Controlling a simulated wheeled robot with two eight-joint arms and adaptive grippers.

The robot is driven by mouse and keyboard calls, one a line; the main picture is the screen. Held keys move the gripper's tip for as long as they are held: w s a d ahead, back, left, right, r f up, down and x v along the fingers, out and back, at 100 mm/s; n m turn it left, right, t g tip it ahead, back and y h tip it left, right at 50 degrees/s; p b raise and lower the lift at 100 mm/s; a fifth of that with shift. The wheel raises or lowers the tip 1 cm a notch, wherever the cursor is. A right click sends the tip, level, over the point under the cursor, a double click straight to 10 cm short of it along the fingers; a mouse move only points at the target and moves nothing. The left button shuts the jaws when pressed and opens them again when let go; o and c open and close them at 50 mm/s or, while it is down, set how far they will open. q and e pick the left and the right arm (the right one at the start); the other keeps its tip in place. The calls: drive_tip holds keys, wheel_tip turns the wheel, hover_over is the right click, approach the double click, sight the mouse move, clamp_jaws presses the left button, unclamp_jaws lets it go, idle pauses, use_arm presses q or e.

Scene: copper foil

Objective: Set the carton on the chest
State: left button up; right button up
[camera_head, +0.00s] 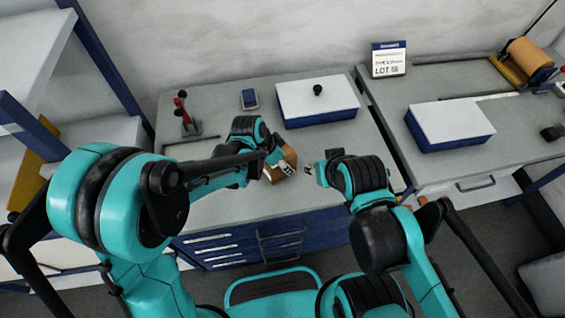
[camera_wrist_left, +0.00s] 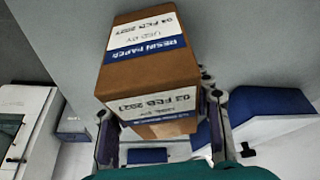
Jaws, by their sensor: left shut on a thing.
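The brown carton (camera_head: 289,158), with white and blue labels, is at the front of the middle workbench. My left gripper (camera_head: 273,160) is shut on it. In the left wrist view the carton (camera_wrist_left: 150,70) is tilted between the two fingers of the left gripper (camera_wrist_left: 160,122). I cannot tell whether it touches the bench. A blue box with a white lid and black knob (camera_head: 305,97), which may be the chest, stands behind the carton; it also shows in the left wrist view (camera_wrist_left: 272,106). My right gripper (camera_head: 311,171) is just right of the carton; its opening is unclear.
Another white-topped blue box (camera_head: 450,122) stands on the right bench. A red-handled tool (camera_head: 184,115) and a small dark device (camera_head: 249,99) are at the back left. A lot sign (camera_head: 388,59) stands behind. Shelving (camera_head: 30,60) is on the left.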

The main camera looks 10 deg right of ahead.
use_arm(q)
drive_tip(key=o, duration=1.4)
drive_tip(key=shift+f, duration=0.1)
drive_tip(key=shift+o, duration=0.2)
drive_tip(key=p+v, duration=0.3)
drive_tip(key=v, duration=0.9)
drive_tip(key=shift+s+a+p, duration=0.1)
drive_tip(key=shift+s+p, duration=0.05)
drive_tip(key=shift+p, duration=0.2)
drive_tip(key=shift+a+r, duration=0.25)
drive_tip(key=s+a+r+n+t+y, duration=0.1)
drive_tip(key=s+a+r+n+t, duration=0.1)
drive_tip(key=a, duration=0.5)
drive_tip(key=s+a+r+n+t+y, duration=0.1)
drive_tip(key=s+a+r+n, duration=0.1)
drive_tip(key=s+a+n, duration=0.2)
drive_tip(key=s+a+r+n+t+y, duration=0.2)
drive_tip(key=s+a+n, duration=0.2)
drive_tip(key=a+n, duration=0.3)
drive_tip(key=a, duration=0.5)
drive_tip(key=shift+a+r+n+t, duration=0.25)
drive_tip(key=shift+n+t, duration=0.05)
